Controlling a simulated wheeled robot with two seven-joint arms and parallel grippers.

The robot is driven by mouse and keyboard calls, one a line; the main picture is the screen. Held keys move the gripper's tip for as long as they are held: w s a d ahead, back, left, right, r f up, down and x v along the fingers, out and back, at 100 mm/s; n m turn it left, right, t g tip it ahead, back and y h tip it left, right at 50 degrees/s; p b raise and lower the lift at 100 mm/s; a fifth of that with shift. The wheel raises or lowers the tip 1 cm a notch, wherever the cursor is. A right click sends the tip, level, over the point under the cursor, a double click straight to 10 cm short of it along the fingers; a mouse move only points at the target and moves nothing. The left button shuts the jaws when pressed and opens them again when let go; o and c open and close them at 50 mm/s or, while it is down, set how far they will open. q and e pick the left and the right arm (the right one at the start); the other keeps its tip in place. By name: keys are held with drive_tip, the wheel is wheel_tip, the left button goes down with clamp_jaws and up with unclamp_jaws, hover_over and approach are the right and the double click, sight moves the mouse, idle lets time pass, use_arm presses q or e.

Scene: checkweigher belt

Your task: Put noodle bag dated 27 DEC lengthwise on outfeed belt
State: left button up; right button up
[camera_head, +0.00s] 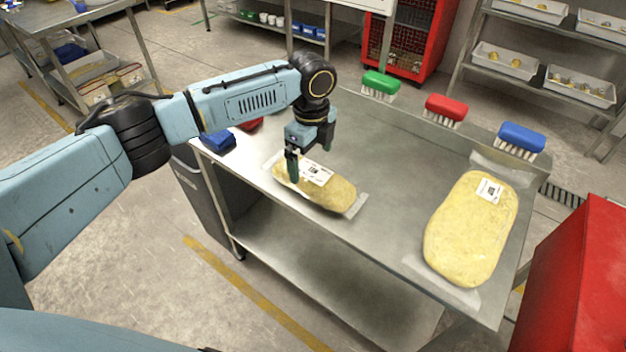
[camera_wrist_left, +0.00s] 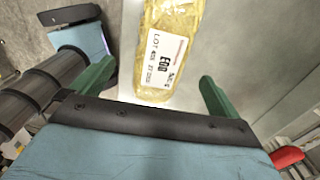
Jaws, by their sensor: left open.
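A yellow noodle bag (camera_head: 330,192) with clear ends and a white label lies on the steel table near its front edge. In the left wrist view this bag (camera_wrist_left: 172,22) has a label that seems to read EGG and 27 DEC, in small print. My left gripper (camera_head: 306,162) is over this bag's label end, with its jaws apart. In the wrist view its green fingers (camera_wrist_left: 157,75) stand wide on either side of the bag's line, holding nothing. A second, larger noodle bag (camera_head: 466,232) lies at the table's right; its label is too small to read. I cannot make out the outfeed belt.
Green (camera_head: 380,85), red (camera_head: 446,109) and blue (camera_head: 520,139) brushes sit along the table's back edge. A dark blue item (camera_head: 217,140) lies at the left end. A red cabinet (camera_head: 580,285) stands at right. The steel table (camera_head: 385,165) is clear between the bags.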

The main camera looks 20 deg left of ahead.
sight(312, 172)
use_arm(q)
drive_tip(key=shift+f, duration=0.6)
drive_tip(key=shift+w+f, duration=0.1)
drive_tip(key=shift+f, duration=0.1)
wheel_tip(312, 172, down, 4)
drive_tip(key=shift+d+f+b, duration=0.1)
drive_tip(key=shift+f+b, duration=0.1)
drive_tip(key=shift+b, duration=0.35)
drive_tip(key=shift+f, duration=0.3)
use_arm(e)
drive_tip(key=w+d, duration=0.1)
drive_tip(key=w+d+f, duration=0.1)
drive_tip(key=shift+w+d+f, duration=0.1)
drive_tip(key=shift+w, duration=0.2)
drive_tip(key=shift+s, duration=0.1)
use_arm(q)
drive_tip(key=c, duration=1.2)
drive_tip(key=shift+w, duration=0.1)
drive_tip(key=shift+c, duration=0.7)
use_arm(e)
drive_tip(key=shift+s, duration=0.25)
